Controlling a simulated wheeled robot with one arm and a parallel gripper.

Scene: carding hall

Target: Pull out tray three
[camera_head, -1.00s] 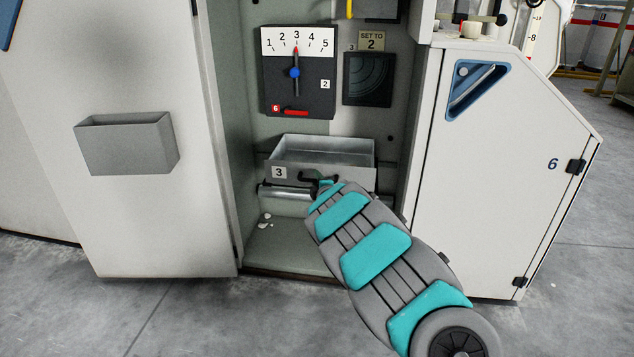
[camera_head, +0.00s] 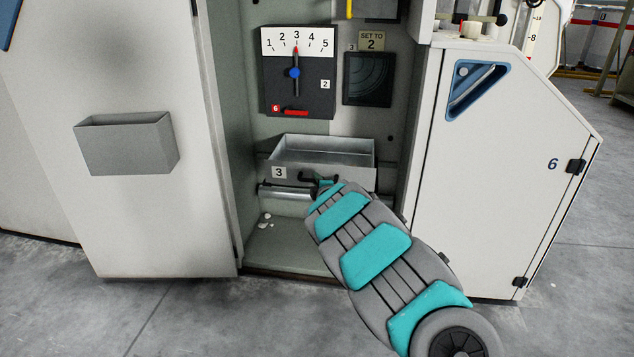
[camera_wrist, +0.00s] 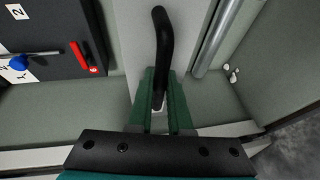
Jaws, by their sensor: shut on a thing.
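Tray three (camera_head: 350,179) is a grey metal tray with a "3" label on its front, low in the open cabinet in the head view. Its open top shows and its inside looks empty. Its black handle (camera_wrist: 163,45) is a bent bar in the wrist view. My gripper (camera_wrist: 160,95) has its green fingers closed on the handle; the tray's pale front (camera_wrist: 130,40) lies just beyond. In the head view my arm reaches in from the lower right and hides part of the tray's front, and the fingertips are mostly hidden.
A metal bar (camera_head: 288,192) runs below the tray, with white scraps (camera_head: 265,221) on the cabinet floor. Above are a dial panel (camera_head: 297,85) and a "SET TO 2" sign (camera_head: 371,41). Cabinet doors stand left (camera_head: 150,220) and right (camera_head: 490,190). Floor in front is clear.

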